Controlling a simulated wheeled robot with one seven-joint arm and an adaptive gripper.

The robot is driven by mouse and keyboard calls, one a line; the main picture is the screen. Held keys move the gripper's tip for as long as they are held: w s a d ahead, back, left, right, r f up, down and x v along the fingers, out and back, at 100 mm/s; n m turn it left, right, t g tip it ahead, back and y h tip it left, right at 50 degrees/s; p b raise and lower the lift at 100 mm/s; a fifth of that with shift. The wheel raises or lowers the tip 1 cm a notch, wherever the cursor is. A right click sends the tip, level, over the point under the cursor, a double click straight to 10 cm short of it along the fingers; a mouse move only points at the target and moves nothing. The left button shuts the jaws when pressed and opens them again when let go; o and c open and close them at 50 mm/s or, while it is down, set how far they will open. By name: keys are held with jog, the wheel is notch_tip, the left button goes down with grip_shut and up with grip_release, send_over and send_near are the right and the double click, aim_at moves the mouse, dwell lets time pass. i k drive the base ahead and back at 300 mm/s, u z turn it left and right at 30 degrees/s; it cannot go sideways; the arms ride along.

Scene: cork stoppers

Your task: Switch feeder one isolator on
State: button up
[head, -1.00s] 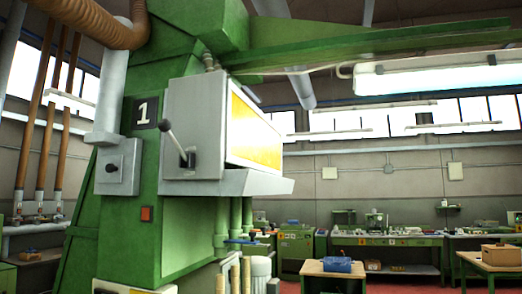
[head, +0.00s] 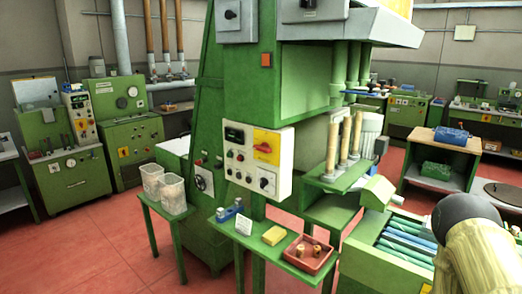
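The green feeder machine (head: 290,80) stands in the middle of the head view; its number 1 plate is out of the picture now. A white control panel (head: 238,160) on its front carries a red rotary handle on a yellow plate (head: 267,143), which looks like an isolator. I cannot read the panel's lettering or the handle's position for certain. A grey box with a black knob (head: 231,14) is higher on the column, cut by the top edge. My gripper is not in view.
A narrow green shelf (head: 262,254) below the panel holds a blue item, a white card, a yellow block and a red tray (head: 308,254). A small table with two clear containers (head: 163,186) stands left. Rounded dark and pale parts, probably my arm, fill the lower right. Red floor is open at left.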

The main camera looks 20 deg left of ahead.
aim_at(264, 147)
jog(key=u, duration=1.1)
jog(key=i, duration=0.55)
jog(key=z, duration=0.2)
